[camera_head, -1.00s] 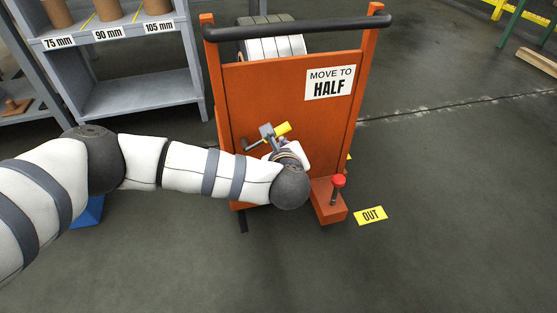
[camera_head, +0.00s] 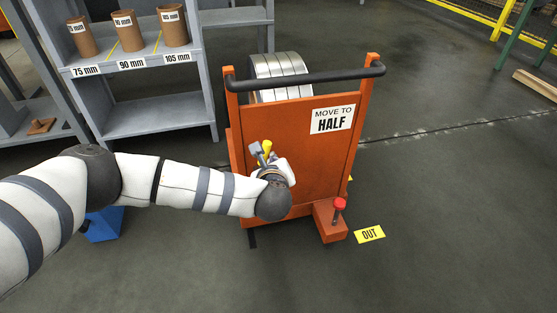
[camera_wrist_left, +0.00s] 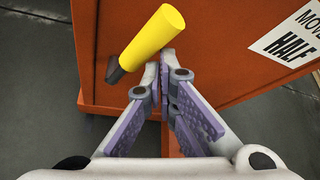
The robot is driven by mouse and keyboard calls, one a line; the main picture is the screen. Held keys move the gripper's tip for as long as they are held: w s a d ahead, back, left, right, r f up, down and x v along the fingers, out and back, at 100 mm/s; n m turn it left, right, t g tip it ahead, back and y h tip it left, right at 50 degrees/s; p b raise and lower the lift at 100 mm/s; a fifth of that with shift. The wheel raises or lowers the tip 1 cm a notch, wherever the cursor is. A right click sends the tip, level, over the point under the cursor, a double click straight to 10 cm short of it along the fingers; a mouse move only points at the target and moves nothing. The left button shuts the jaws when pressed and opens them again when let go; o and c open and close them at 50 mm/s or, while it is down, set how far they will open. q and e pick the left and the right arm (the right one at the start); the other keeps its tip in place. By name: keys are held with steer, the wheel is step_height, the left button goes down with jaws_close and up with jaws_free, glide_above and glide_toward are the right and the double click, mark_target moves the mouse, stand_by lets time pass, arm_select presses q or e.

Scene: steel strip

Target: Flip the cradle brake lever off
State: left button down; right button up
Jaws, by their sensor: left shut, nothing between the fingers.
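The orange cradle cart (camera_head: 300,140) stands upright in the head view, with a yellow-handled lever (camera_head: 266,147) on its front panel. The yellow handle (camera_wrist_left: 152,37) also shows in the left wrist view, tilted, with a dark end at its lower left. My left gripper (camera_wrist_left: 165,78) is shut and empty, its purple-padded fingers just below the handle; I cannot tell whether they touch it. In the head view my wrist hides part of the gripper (camera_head: 272,168) and the lever's base. My right gripper is out of view.
A red knob on a post (camera_head: 338,204) stands on the cart's lower right foot, beside a yellow OUT marker (camera_head: 370,234). A grey shelf (camera_head: 150,110) with brown tubes is at the left. A steel coil (camera_head: 280,68) sits behind the panel.

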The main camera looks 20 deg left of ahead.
arm_select(q)
steer(key=shift+s+a+r+p, duration=0.25)
steer(key=shift+s+a+p, duration=0.15)
steer(key=shift+a+p, duration=0.15)
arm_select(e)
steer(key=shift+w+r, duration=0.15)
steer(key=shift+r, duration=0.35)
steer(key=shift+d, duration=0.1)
